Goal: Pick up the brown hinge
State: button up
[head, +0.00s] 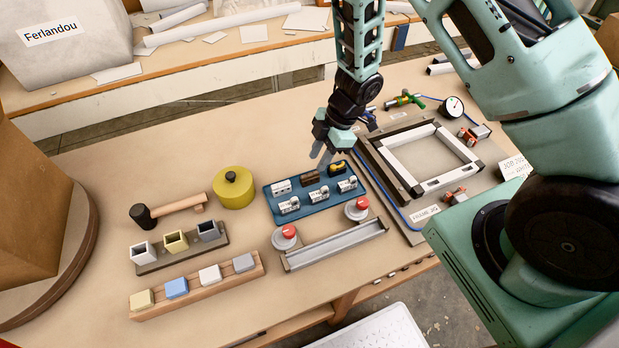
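The brown hinge (310,177) lies in the back row of a blue tray (268,198) near the middle of the bench. It sits between a white hinge (281,187) on its left and a black-and-yellow piece (337,168) on its right. Several white-and-grey hinges (319,196) fill the front row. My gripper (321,155) hangs above and just behind the tray, close to the brown hinge, with its fingers pointing down. The fingers look slightly apart, with nothing seen between them. No contact with the hinge shows.
Two red-topped knobs (289,231) and a metal channel (335,245) stand in front of the tray. A frame jig (425,158) is to the right. A yellow round pot (233,190), a mallet (170,209) and block racks (195,286) are to the left. Bench behind the pot is clear.

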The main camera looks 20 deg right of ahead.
aim_at(310, 173)
jog(key=shift+x, duration=3.5)
jog(key=shift+w, duration=0.15)
grip_shut()
